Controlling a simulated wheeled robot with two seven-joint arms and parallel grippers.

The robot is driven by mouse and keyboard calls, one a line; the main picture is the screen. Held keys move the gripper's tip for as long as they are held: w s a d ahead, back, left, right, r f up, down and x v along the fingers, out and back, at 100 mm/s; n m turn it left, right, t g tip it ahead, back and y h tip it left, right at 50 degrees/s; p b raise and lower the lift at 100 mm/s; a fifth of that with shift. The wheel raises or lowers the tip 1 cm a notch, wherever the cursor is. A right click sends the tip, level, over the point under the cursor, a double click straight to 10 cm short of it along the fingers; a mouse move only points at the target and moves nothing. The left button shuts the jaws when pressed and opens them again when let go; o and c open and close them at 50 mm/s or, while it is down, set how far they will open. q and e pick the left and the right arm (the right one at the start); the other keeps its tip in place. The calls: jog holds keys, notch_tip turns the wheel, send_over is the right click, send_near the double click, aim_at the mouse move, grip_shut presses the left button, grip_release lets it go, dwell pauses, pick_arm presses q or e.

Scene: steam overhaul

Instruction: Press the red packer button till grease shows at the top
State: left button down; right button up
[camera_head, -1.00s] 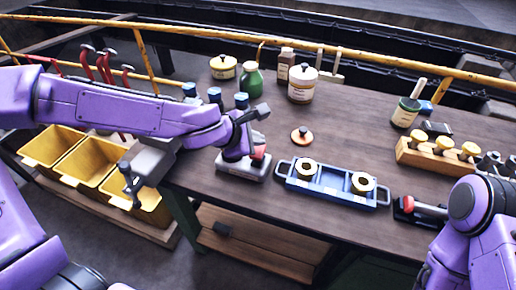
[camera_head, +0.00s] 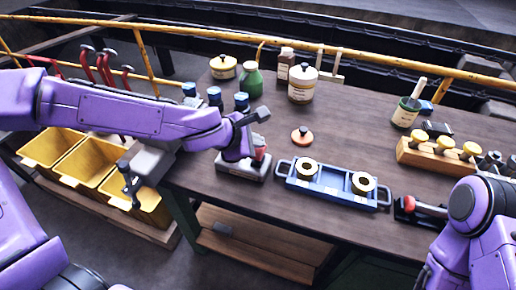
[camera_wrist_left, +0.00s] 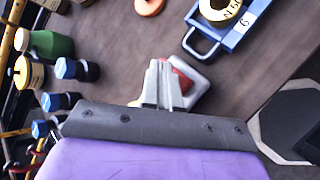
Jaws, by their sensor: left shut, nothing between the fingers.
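The packer is a small grey block (camera_head: 240,168) with a red button (camera_head: 261,152) on top, near the table's front left edge. My left gripper (camera_wrist_left: 163,84) is shut and empty, pointing down at the packer. In the left wrist view, its fingertips overlap the red button (camera_wrist_left: 184,72), covering part of it; I cannot tell whether they touch it or how far it is pressed. In the head view, my left wrist hides the fingertips. No grease can be made out. My right arm is at the right edge, with its gripper out of view.
A blue tray (camera_head: 331,190) with two yellow rings lies just right of the packer. Blue-capped bottles (camera_head: 214,98) and a green bottle (camera_head: 251,82) stand behind. A black device with a red handle (camera_head: 424,207) lies farther right. Yellow bins (camera_head: 52,147) are left of the table.

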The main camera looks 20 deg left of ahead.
pick_arm(q)
jog(key=shift+f+b, duration=0.75)
jog(key=shift+f, duration=0.3)
dwell(0.5)
dwell(0.4)
jog(key=shift+r+p, duration=1.45)
jog(key=shift+p, duration=0.1)
jog(key=shift+r, duration=0.1)
notch_tip(320, 180, up, 5)
jog(key=p, duration=0.5)
jog(key=shift+p, duration=0.3)
dwell(1.4)
